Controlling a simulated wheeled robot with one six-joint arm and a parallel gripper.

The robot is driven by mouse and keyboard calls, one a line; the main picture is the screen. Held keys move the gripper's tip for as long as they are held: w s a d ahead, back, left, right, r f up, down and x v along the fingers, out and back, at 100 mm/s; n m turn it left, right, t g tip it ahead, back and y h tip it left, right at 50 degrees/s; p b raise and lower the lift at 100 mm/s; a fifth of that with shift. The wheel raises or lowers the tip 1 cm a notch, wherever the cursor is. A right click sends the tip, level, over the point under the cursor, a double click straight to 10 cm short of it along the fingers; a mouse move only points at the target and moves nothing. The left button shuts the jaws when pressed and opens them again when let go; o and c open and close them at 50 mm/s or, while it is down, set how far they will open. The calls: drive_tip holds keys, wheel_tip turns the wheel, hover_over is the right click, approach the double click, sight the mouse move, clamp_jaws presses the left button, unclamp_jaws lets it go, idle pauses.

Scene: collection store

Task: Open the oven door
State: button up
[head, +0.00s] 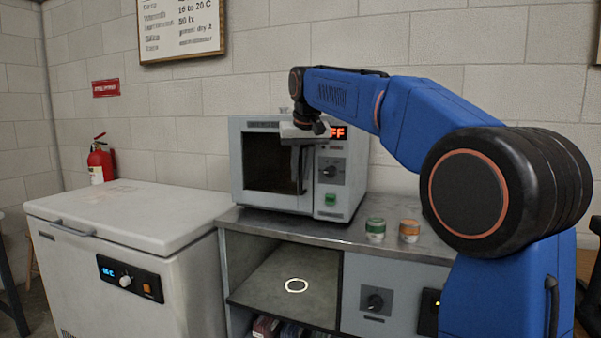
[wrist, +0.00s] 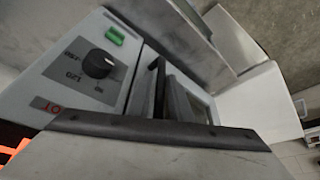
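The grey oven (head: 326,205) stands on the metal bench. Its door (head: 266,197), with a dark window, looks shut. The upright dark door handle (head: 302,172) is at the door's right side, partly hidden by my gripper. My gripper (head: 304,140) is in front of the upper right of the door, close to the top of the handle. In the wrist view the dark handle (wrist: 158,88) shows just beyond the gripper's grey, black-edged part (wrist: 150,152). I cannot tell whether they touch.
The oven's panel has a knob (head: 329,171), a green button (head: 330,199) and a red display. A green-lidded jar (head: 375,230) and an orange-lidded jar (head: 409,231) stand right of the oven. A white chest freezer (head: 130,210) stands left of the bench, lower than the oven.

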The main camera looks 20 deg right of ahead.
drive_tip(key=shift+f, duration=0.15)
clamp_jaws()
